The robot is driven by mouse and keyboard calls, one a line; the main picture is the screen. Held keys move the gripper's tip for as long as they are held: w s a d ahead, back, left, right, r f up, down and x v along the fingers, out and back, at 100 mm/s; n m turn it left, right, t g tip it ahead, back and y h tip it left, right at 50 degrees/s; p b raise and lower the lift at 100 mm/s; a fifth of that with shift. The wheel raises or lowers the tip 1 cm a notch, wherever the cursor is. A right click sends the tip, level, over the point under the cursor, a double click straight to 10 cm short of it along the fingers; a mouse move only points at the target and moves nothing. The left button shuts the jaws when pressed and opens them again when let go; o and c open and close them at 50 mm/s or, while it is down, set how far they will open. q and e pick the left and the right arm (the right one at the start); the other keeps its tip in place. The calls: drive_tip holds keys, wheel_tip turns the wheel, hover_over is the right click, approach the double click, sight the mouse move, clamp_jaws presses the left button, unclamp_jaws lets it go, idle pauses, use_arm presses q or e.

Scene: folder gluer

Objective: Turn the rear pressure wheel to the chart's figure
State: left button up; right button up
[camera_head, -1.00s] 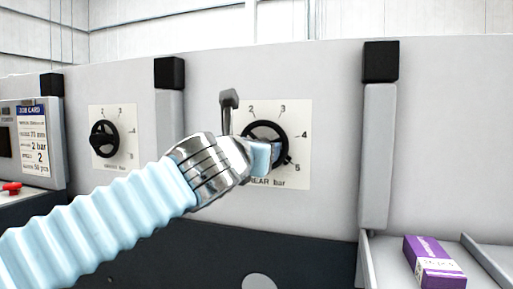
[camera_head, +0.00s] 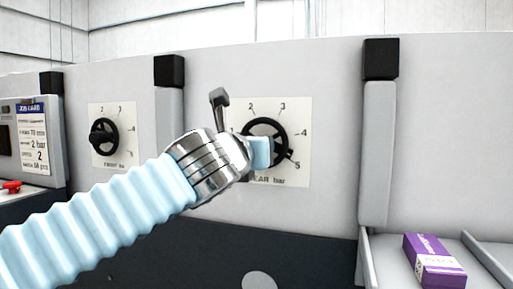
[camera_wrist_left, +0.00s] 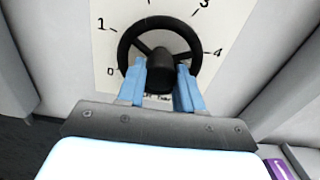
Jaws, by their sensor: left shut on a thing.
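The rear pressure wheel (camera_head: 280,127) is a black spoked handwheel on a white dial plate (camera_head: 299,178) with figures 2 to 5 showing; its "REAR bar" label is partly covered. A small dark tip beside the wheel lies near the 5. My left gripper (camera_head: 262,151) is shut on the wheel. In the left wrist view its two blue fingers (camera_wrist_left: 163,76) reach the wheel's lower part (camera_wrist_left: 124,50), one on each side of the hub. There 0, 1, 3 and 4 show. My right gripper is out of view.
A front pressure wheel (camera_head: 103,138) sits on its own dial to the left. A black-capped grey post (camera_head: 376,150) stands to the right. A purple box (camera_head: 434,262) lies in a tray at lower right. A red knob (camera_head: 12,187) is at far left.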

use_arm(q)
drive_tip(key=m+b, duration=0.4)
drive_tip(key=m, duration=1.3)
drive_tip(key=m+b, duration=0.5)
drive_tip(key=m, duration=1.2)
drive_tip(key=shift+d+f, duration=0.1)
drive_tip(key=shift+f, duration=0.1)
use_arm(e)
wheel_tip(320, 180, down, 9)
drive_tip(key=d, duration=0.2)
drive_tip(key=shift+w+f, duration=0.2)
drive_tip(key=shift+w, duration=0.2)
use_arm(q)
drive_tip(key=o, duration=1)
drive_tip(key=shift+r, duration=0.1)
drive_tip(key=shift+o, duration=0.2)
